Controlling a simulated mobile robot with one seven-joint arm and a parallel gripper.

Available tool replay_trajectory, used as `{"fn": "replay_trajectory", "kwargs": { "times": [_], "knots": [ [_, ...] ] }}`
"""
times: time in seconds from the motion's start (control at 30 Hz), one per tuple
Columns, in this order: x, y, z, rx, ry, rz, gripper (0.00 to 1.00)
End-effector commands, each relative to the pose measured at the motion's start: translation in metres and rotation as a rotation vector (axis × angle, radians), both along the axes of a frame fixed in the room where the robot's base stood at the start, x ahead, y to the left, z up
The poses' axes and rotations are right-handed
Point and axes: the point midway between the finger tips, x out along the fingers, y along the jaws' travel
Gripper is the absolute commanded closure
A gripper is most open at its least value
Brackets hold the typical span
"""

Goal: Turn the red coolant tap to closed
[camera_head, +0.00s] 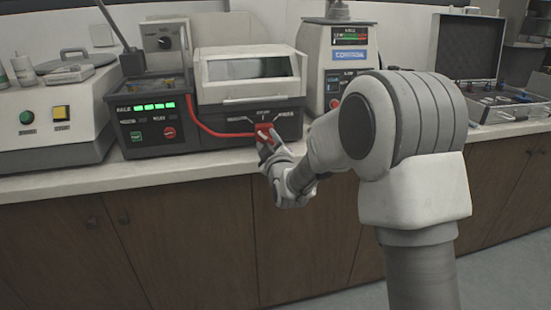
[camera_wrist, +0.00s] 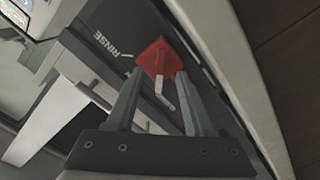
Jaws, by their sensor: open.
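The red coolant tap (camera_head: 263,131) is on the dark front panel of the machine with the hinged clear-windowed lid, at the end of a red hose. In the wrist view the red tap (camera_wrist: 158,58) has a pale pointer bar on it, near the printed word RINSE. My gripper (camera_head: 266,146) is at the tap in the head view. In the wrist view its two fingers (camera_wrist: 160,85) are apart, one on either side of the tap's pointer. I cannot tell whether the fingers touch the tap. The tap's other markings are partly hidden.
The lidded machine (camera_head: 250,78) stands on a pale counter (camera_head: 150,175) above wooden cabinets. A control box with a green display (camera_head: 155,107) is to its left. A white machine with a screen (camera_head: 345,50) is to its right. An open case (camera_head: 500,100) lies farther right.

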Motion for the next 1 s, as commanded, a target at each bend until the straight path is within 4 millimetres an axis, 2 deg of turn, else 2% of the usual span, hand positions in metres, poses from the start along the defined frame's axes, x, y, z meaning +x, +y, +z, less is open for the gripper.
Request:
{"fn": "replay_trajectory", "kwargs": {
  "times": [0.7,0.83,1.0],
  "knots": [
    [-0.129,-0.037,0.002,0.0,-0.001,0.001,0.48],
    [-0.145,-0.042,0.001,0.0,-0.001,0.001,0.48],
    [-0.156,-0.045,0.001,0.0,-0.001,0.0,0.48]
  ]
}}
